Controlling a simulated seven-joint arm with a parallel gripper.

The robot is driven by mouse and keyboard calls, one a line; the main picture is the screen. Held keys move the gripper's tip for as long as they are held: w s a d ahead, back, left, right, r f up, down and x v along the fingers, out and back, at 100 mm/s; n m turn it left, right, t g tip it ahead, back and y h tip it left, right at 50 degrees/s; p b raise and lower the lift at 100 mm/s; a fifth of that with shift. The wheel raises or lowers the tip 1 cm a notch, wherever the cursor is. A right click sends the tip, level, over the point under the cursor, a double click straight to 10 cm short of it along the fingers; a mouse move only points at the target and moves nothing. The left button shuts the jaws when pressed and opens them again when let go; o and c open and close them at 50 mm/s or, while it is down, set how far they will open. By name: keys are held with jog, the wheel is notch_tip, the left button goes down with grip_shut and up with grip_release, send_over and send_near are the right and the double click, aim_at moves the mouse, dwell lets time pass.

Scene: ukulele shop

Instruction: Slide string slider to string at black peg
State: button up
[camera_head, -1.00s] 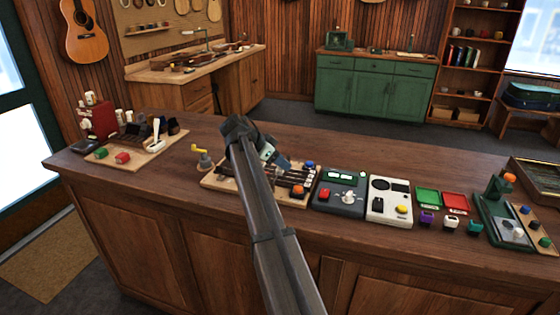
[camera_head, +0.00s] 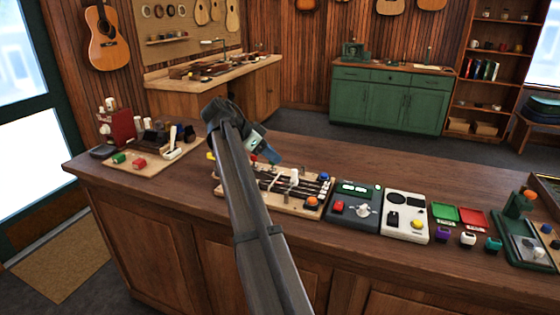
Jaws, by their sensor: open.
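A light wooden board (camera_head: 228,193) with several dark strings lies on the counter, partly hidden behind my arm. A small white upright piece (camera_head: 294,176), which may be the string slider, stands over the strings. A blue knob (camera_head: 323,177) and an orange knob (camera_head: 312,201) sit at the board's right end. A red knob shows near my gripper. I cannot make out a black peg; my arm may hide it. My gripper (camera_head: 270,157) is open above the far side of the board, left of the white piece, and appears empty. Its fingertips are small and hard to see.
A dark box with a dial (camera_head: 356,206) and a white box with a yellow button (camera_head: 405,216) stand right of the board. Green and red trays (camera_head: 472,219) lie further right. A wooden tray (camera_head: 150,165) with small items is at left. The counter behind the board is clear.

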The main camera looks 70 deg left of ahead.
jog(key=shift+v, duration=0.95)
